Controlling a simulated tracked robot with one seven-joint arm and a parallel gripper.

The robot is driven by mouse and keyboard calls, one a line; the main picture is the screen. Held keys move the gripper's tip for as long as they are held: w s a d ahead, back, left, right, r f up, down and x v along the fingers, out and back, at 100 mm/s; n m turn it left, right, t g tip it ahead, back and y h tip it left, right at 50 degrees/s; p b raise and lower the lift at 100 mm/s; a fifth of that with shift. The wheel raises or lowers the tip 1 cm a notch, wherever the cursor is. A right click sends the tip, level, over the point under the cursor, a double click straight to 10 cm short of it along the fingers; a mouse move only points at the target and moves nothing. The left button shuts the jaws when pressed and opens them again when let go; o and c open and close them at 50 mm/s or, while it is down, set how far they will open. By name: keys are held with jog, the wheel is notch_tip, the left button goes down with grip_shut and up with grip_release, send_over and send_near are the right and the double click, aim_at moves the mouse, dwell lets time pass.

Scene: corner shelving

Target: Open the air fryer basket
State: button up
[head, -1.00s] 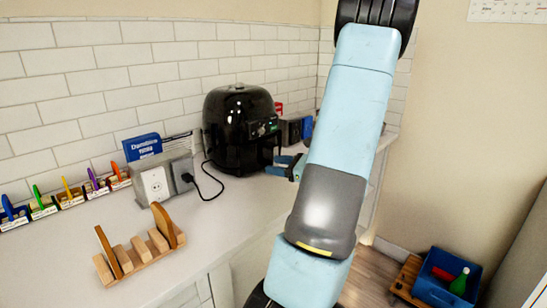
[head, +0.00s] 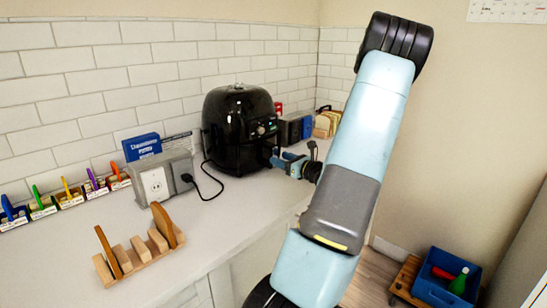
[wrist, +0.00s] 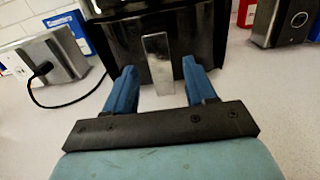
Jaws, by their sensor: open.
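The black air fryer (head: 232,125) stands on the counter against the tiled wall, with its control panel and basket side facing right and toward my arm. In the wrist view the black basket front (wrist: 120,50) fills the top middle, and its upright silver handle (wrist: 159,62) shows in the centre. My gripper (wrist: 160,82) is open, with one blue finger to the left of the handle and the other to the right. I cannot tell if the fingers touch it. In the head view my gripper (head: 281,161) is at the front of the fryer. The basket looks shut.
A grey outlet box (head: 160,178) with a plugged black cord stands left of the fryer. A wooden rack (head: 140,255) sits nearer on the counter. Dark boxes (head: 292,128) stand right of the fryer. The counter's front middle is clear.

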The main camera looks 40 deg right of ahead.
aim_at(274, 155)
jog(key=shift+w+a, duration=0.15)
jog(key=shift+w, duration=2.2)
jog(key=shift+c, duration=0.3)
grip_shut()
